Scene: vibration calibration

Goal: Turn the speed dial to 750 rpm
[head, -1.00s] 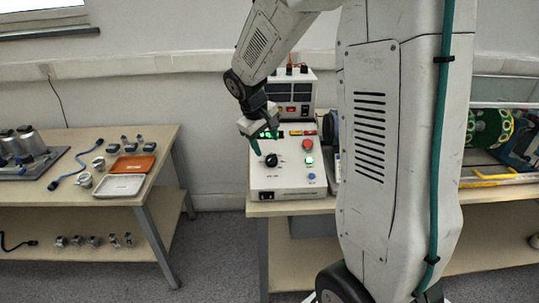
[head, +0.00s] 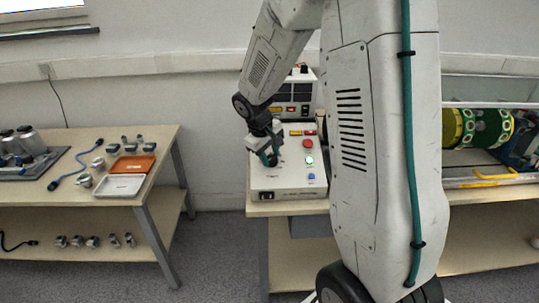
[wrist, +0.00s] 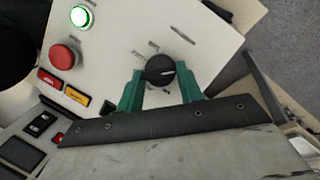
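The speed dial (wrist: 160,70) is a round black knob with a pale pointer line, on the sloped white face of the control box (head: 290,185). In the wrist view it sits between the tips of my two green fingers, with a narrow gap on each side. My gripper (head: 268,158) is open and low over the panel's left part; it also shows in the wrist view (wrist: 161,82). In the head view my gripper hides the dial and the green display. The dial's scale marks are too small to read.
On the panel are a red button (head: 308,143), a lit green button (head: 309,160) and a blue button (head: 311,177). A supply unit with a red display (head: 292,109) stands behind. A side table (head: 165,140) with trays stands left, across open floor.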

